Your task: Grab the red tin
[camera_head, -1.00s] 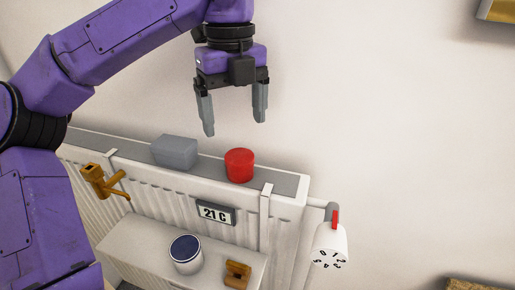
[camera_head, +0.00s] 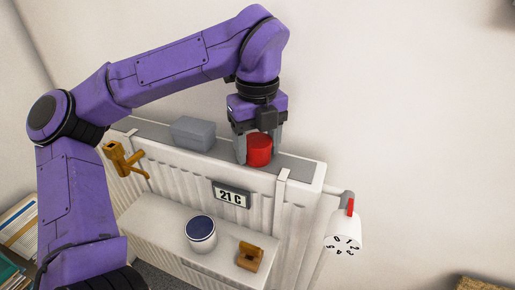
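The red tin (camera_head: 259,150) is a short upright cylinder on the grey top of the white radiator (camera_head: 305,180). My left gripper (camera_head: 259,148) has come down over it from above, with one finger on the left of the tin and the other on its right. The fingers are apart; the left one shows a slight gap or light contact with the tin, and I cannot tell whether they press on it. The tin still rests on the radiator top. My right gripper is not in view.
A grey box (camera_head: 193,134) stands on the radiator top left of the tin. A brown tap-like object (camera_head: 122,158) hangs at the left.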

